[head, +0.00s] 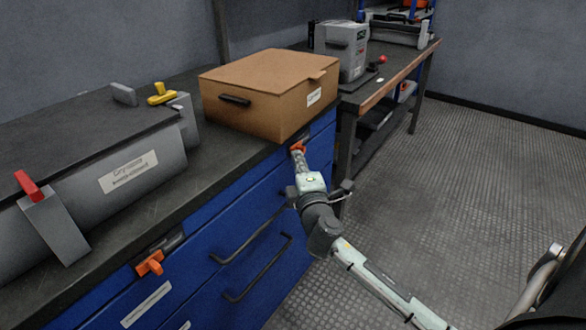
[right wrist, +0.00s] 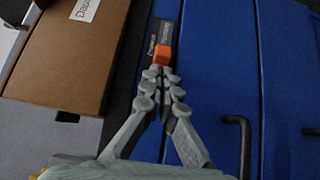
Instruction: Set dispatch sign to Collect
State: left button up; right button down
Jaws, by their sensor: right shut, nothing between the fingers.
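A dark sign plate with an orange slider knob (head: 298,147) is on the blue cabinet's front edge, beside the cardboard box. In the right wrist view the orange knob (right wrist: 162,55) sits on the dark plate (right wrist: 166,30), with small pale lettering on either side that I cannot read surely. My right gripper (head: 299,155) is shut and empty, its fingertips right at the knob. In the right wrist view the closed fingertips (right wrist: 161,72) are just below the knob, close to or touching it; I cannot tell which. My left gripper is not in view.
The cardboard box (head: 265,85) with a white label stands on the dark worktop above the sign. A second orange knob (head: 150,263) is further left on the cabinet edge. Black drawer handles (head: 255,270) stick out below.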

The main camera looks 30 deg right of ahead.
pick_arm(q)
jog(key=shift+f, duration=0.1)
pick_arm(e)
jog(key=shift+w+d, duration=0.15)
jog(key=shift+d, duration=0.25)
jog(key=d, duration=0.1)
jog(key=w+d, duration=0.1)
jog(key=d, duration=0.1)
jog(key=w+d, duration=0.1)
jog(key=d, duration=0.1)
jog(key=shift+r, duration=0.1)
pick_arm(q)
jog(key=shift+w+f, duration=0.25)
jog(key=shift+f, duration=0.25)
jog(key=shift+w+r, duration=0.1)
pick_arm(e)
jog(key=shift+d, duration=0.1)
